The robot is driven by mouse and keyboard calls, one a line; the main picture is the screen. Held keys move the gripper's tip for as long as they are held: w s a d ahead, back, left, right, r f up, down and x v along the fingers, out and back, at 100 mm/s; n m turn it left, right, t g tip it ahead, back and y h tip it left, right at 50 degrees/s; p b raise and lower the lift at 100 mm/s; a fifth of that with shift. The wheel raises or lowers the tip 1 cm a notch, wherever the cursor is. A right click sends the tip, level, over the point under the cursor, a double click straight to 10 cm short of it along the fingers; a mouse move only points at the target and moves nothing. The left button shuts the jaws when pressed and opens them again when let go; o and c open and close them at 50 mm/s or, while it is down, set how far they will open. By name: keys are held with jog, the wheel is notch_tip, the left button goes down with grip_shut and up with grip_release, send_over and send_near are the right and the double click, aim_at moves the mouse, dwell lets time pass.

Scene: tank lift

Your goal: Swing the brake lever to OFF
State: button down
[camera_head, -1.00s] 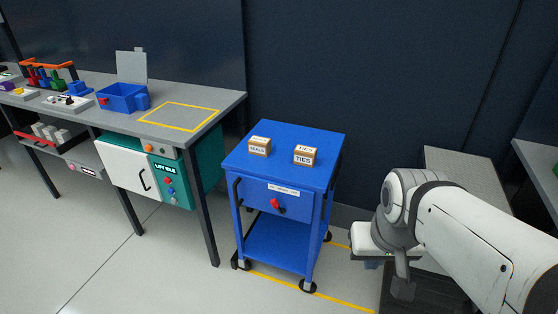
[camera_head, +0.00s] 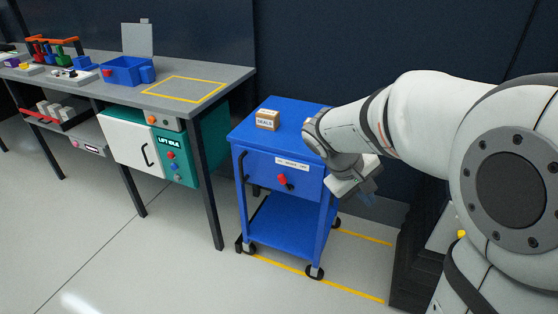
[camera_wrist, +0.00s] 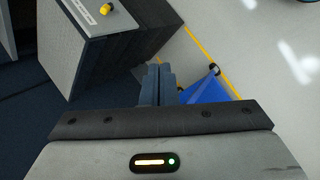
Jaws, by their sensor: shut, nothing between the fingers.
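The red brake lever (camera_head: 283,179) is on the front face of the blue cart (camera_head: 262,218), below a small white label strip (camera_head: 291,163) too small to read. My gripper (camera_head: 370,196) is to the right of the cart, apart from the lever. In the wrist view its fingers (camera_wrist: 157,84) are together and empty. That view shows only a blue part of the cart (camera_wrist: 209,90) and a caster, just right of the fingertips; the lever is not seen there.
A SEALS box (camera_head: 267,119) stands on the cart top. A grey bench (camera_head: 190,85) with a blue bin (camera_head: 127,71) is at left. A dark stepped block (camera_wrist: 110,40) is near my gripper in the wrist view. The floor before the cart is clear.

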jog(key=w+a+f+n+t+h+b, duration=0.35)
jog(key=w+a+f+b, duration=0.3)
jog(key=w+f, duration=0.45)
jog(key=n+t+h+b, duration=0.2)
jog(key=n+t+b, duration=0.3)
jog(key=t+b, duration=0.25)
send_near(285, 182)
jog(key=s+d+r, duration=0.2)
jog(key=d, duration=0.2)
jog(key=w+a+f+n+t+y+b, duration=0.1)
jog(key=a+f+n+t+b, duration=0.2)
jog(key=a+f, duration=0.4)
jog(key=a+t, duration=0.1)
jog(key=a, duration=0.2)
jog(key=shift+w+a+y, duration=0.25)
jog(key=shift+a+y, duration=0.05)
jog(key=shift+y, duration=0.05)
jog(key=shift+w+f+n, duration=0.1)
jog(key=shift+n, duration=0.15)
jog(key=b+x, duration=0.3)
jog(key=x, duration=0.7)
jog(key=shift+w+d+f, duration=0.1)
jog(key=shift+d, duration=0.15)
jog(key=d, duration=0.1)
jog(key=s+d+r, duration=0.1)
jog(key=d+r+b, duration=0.1)
jog(key=shift+s+r, duration=0.1)
jog(key=shift+s, duration=0.15)
